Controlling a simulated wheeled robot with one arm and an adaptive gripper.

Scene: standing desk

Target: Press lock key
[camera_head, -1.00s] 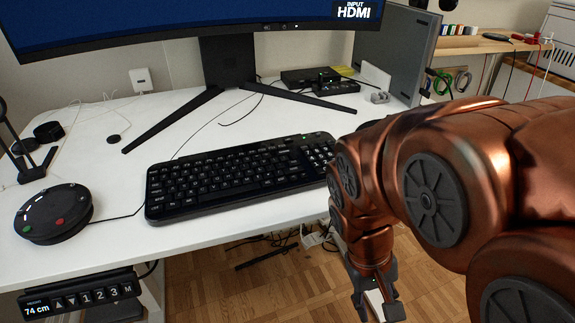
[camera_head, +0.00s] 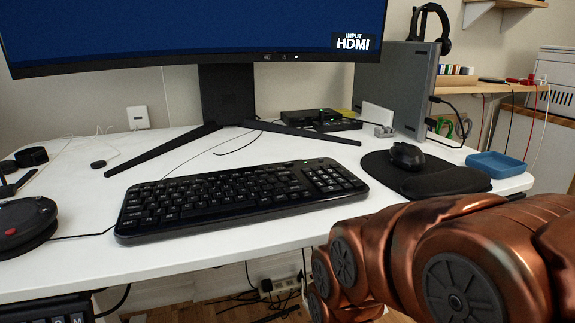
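The black keyboard (camera_head: 230,198) lies on the white desk in front of the monitor, with its number pad at the right end. A small green light shows near its top right edge. The single lock key cannot be picked out at this size. My copper arm reaches in from the right, in front of the desk's front edge and below the mouse mat. My gripper is not in view; it lies below the picture's lower edge or behind the arm.
The monitor (camera_head: 190,30) stands behind the keyboard on a V-shaped foot (camera_head: 160,152). A mouse (camera_head: 406,156) rests on a black mat (camera_head: 440,181), beside a blue tray (camera_head: 495,165). A round black device (camera_head: 25,225) is at left. Bare desk lies before the keyboard.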

